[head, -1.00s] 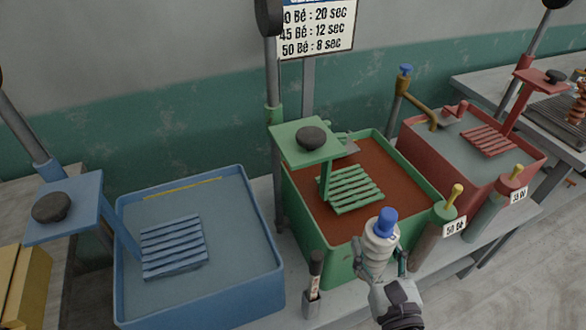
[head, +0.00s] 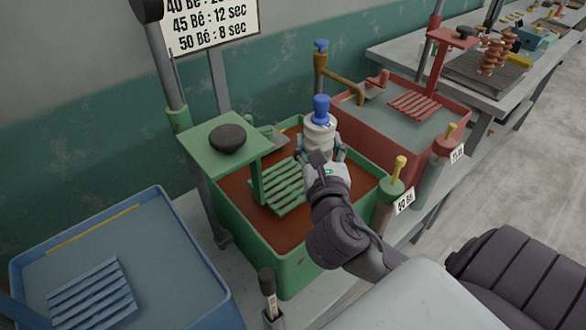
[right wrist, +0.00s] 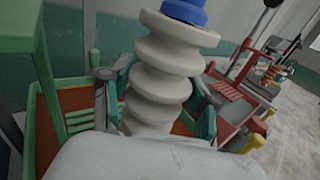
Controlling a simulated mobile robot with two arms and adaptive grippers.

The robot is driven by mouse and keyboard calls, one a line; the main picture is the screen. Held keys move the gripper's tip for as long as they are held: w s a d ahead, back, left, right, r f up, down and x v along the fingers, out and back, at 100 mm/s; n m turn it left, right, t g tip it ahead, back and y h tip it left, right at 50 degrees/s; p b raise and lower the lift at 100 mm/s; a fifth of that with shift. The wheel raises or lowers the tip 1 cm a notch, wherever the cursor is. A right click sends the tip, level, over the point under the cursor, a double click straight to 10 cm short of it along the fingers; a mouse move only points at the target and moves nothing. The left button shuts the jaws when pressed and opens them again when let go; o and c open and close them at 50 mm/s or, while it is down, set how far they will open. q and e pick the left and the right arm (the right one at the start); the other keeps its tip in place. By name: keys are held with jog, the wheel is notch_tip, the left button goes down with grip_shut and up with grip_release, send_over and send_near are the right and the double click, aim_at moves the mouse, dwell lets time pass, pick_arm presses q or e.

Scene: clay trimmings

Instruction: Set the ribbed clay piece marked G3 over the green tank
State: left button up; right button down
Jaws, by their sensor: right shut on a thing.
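The white ribbed clay piece (head: 319,131) with a blue top (head: 321,108) is upright in my right gripper (head: 321,156). The right wrist view shows its stacked ribs (right wrist: 165,80) between the two fingers of the gripper (right wrist: 160,108). No G3 mark is readable on it. In the head view the piece appears over the back right part of the green tank (head: 262,262), which holds brown-red liquid; its height above the liquid is hard to judge. My left gripper is not in view.
A green slatted rack (head: 282,190) hangs in the tank from a green plate with a black knob (head: 228,139). A blue tank (head: 180,255) stands left and a red tank (head: 380,155) right. A brown tap (head: 340,80) stands behind. A yellow-handled cylinder (head: 392,195) is at the right front.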

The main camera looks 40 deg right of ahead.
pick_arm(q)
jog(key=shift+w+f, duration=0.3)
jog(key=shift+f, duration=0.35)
pick_arm(e)
jog(key=shift+w+d+f, duration=0.25)
jog(key=shift+w+f, duration=1.35)
jog(key=shift+f, duration=0.05)
jog(key=shift+w+d+f, duration=0.3)
jog(key=shift+w+f, duration=1.3)
jog(key=shift+w, duration=0.05)
jog(key=shift+w+d+f, duration=0.25)
jog(key=shift+w+f, duration=1.35)
jog(key=shift+f, duration=0.05)
jog(key=shift+f, duration=0.1)
jog(key=shift+c, duration=1.3)
grip_release()
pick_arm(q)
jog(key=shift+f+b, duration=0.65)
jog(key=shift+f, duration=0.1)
pick_arm(e)
jog(key=v, duration=1.2)
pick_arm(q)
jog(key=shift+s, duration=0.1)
